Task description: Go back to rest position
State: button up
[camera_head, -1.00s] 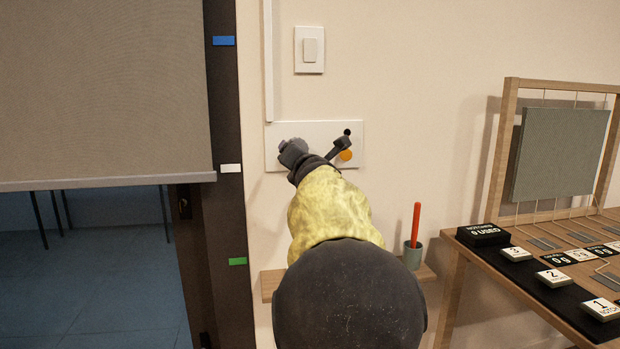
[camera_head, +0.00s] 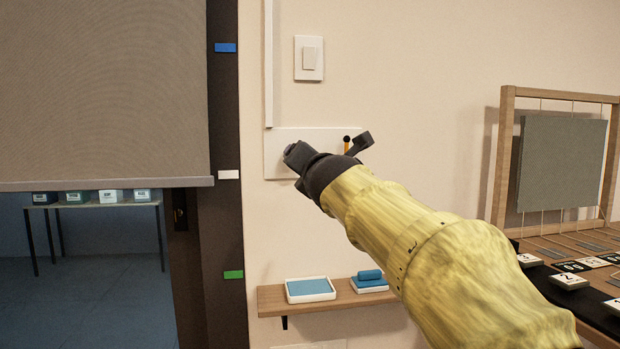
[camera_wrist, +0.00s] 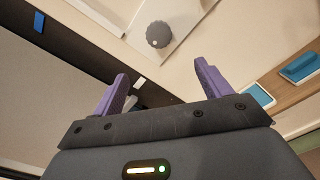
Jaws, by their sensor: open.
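My gripper (camera_head: 325,150) is in front of a white wall panel (camera_head: 274,152) in the head view, and it hides much of that panel. In the wrist view my gripper (camera_wrist: 160,75) shows two purple fingers spread wide apart with nothing between them. A round grey knob (camera_wrist: 158,34) on the panel lies beyond the fingertips in the wrist view, apart from them. My yellow-sleeved arm reaches up to the panel from the lower right of the head view. No separate rest place is marked in the frames.
A light switch (camera_head: 309,58) is above the panel. A wooden shelf (camera_head: 272,300) below holds a blue-topped tray (camera_head: 310,289) and a blue block (camera_head: 369,275). A workbench with a framed grey board (camera_head: 561,163) is at right. A grey blind (camera_head: 105,90) half covers the doorway at left.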

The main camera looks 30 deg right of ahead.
dwell(0.5)
jog(key=s+a+f+m+g+y+p, duration=0.1)
jog(key=a+f+m+g+p, duration=0.25)
jog(key=f, duration=0.35)
jog(key=s+a+f+m+g+y+p, duration=0.1)
jog(key=a+f+m+g+p, duration=0.15)
jog(key=f+m, duration=0.35)
jog(key=a+f+m+g+y+p, duration=0.1)
jog(key=a+f+m+g+p, duration=0.2)
jog(key=f, duration=0.5)
jog(key=s+a+f+m+g+y+p, duration=0.1)
jog(key=s+a+f+m+g+p, duration=0.25)
jog(key=s+f+m, duration=0.45)
jog(key=s+a+f+m+g+y+p, duration=0.1)
jog(key=s+a+f+m+g+p, duration=0.3)
jog(key=s, duration=0.6)
notch_tip(320, 180, up, 36)
jog(key=d+t+p, duration=0.1)
jog(key=p, duration=3.7)
jog(key=shift+w+d+r+t, duration=0.15)
jog(key=shift+r+t, duration=0.1)
jog(key=shift+t, duration=0.1)
jog(key=shift+m, duration=0.25)
